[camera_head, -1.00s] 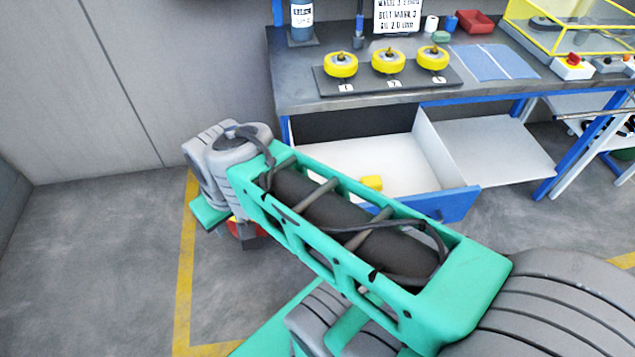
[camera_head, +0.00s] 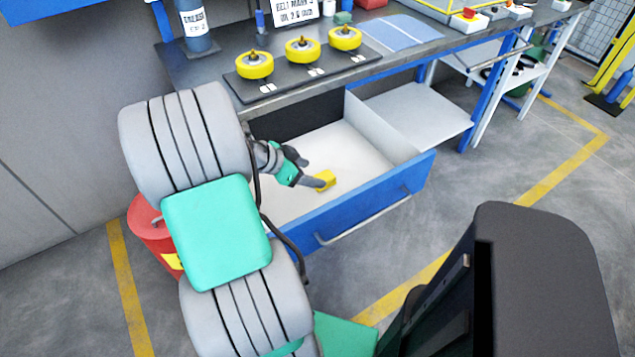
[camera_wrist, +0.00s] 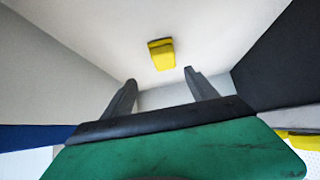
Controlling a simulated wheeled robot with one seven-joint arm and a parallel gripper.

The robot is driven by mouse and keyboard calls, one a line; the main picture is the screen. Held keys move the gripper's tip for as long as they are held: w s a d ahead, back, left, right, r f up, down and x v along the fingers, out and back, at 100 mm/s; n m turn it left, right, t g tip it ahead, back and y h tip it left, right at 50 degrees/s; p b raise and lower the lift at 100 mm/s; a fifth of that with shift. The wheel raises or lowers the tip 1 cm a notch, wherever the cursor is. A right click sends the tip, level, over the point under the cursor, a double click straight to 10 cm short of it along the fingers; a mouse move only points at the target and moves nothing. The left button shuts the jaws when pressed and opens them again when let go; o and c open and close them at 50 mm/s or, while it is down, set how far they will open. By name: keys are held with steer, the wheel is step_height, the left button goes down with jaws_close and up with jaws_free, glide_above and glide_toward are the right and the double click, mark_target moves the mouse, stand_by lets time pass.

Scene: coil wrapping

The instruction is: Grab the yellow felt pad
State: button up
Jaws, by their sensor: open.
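The yellow felt pad (camera_head: 325,179) is a small block lying on the white floor of the open blue-fronted drawer (camera_head: 372,194). In the wrist view the pad (camera_wrist: 162,54) lies beyond the fingertips, roughly centred between them. My gripper (camera_head: 303,174) is inside the drawer area, just left of the pad in the head view. In the wrist view my gripper (camera_wrist: 160,78) has its two grey fingers spread, with nothing between them. The fingers look apart from the pad, though the exact distance is hard to tell.
The drawer walls stand around the pad. The workbench (camera_head: 180,68) above holds several yellow wheels on a dark mat (camera_head: 262,94), a blue bottle (camera_head: 193,28) and a blue sheet (camera_head: 405,35). A red bin (camera_head: 155,240) stands on the floor at left.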

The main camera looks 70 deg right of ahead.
mark_target(325, 177)
steer(key=shift+s+d+f, duration=0.15)
steer(key=shift+d+f, duration=0.15)
steer(key=shift+f, duration=0.2)
steer(key=shift+s+d+f, duration=0.1)
steer(key=shift+d+f, duration=0.15)
steer(key=shift+f, duration=0.25)
steer(key=x, duration=0.6)
steer(key=shift+d+r, duration=0.1)
steer(key=c, duration=1.4)
steer(key=shift+c, duration=0.2)
steer(key=shift+r, duration=0.2)
